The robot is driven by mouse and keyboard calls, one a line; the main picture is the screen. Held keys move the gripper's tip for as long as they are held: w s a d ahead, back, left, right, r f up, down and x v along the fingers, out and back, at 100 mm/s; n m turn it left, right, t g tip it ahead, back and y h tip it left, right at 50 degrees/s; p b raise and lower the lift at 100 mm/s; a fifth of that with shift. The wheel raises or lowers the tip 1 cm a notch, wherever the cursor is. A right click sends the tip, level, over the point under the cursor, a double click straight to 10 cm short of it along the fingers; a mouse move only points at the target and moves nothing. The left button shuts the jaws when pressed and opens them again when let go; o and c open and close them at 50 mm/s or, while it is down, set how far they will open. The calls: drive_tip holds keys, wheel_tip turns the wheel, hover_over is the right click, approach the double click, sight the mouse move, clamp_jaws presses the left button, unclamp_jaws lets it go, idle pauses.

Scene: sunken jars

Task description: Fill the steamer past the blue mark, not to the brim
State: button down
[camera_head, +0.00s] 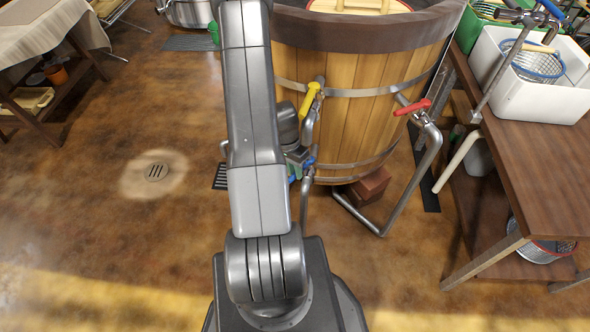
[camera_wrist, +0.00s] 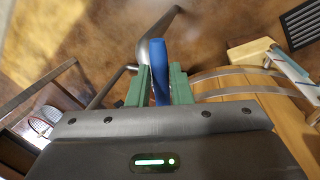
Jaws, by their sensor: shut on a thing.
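The steamer (camera_head: 345,115) is a round wooden tub with metal bands and a dark rim. A light wooden lid (camera_head: 362,6) shows at its top, cut off by the picture edge. I see no blue mark and no water level. A yellow-handled valve (camera_head: 309,101) and a red-handled valve (camera_head: 412,107) sit on pipes at its side. My gripper (camera_head: 300,167) is low at the tub's near side, partly hidden by my arm. In the wrist view, the green fingers of my gripper (camera_wrist: 161,82) are shut on a blue handle (camera_wrist: 160,58) by a metal pipe (camera_wrist: 158,28).
A wooden bench (camera_head: 535,165) on the right holds a white basin (camera_head: 530,85) with a strainer. Bent pipes (camera_head: 427,180) stand between tub and bench. A floor drain (camera_head: 157,172) lies on the left. The floor there is clear. A cloth-covered table (camera_head: 45,30) stands far left.

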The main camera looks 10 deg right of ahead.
drive_tip(key=w+a+m+y+b, duration=0.1)
drive_tip(key=w+m+y+b, duration=0.1)
drive_tip(key=w+m, duration=0.5)
drive_tip(key=shift+m+g+b, duration=0.3)
drive_tip(key=shift+m+b, duration=0.35)
drive_tip(key=shift+m, duration=1.55)
drive_tip(key=shift+w, duration=0.1)
drive_tip(key=c, duration=1.3)
unclamp_jaws()
wheel_tip(320, 180, up, 10)
drive_tip(key=p, duration=0.1)
drive_tip(key=shift+p, duration=0.4)
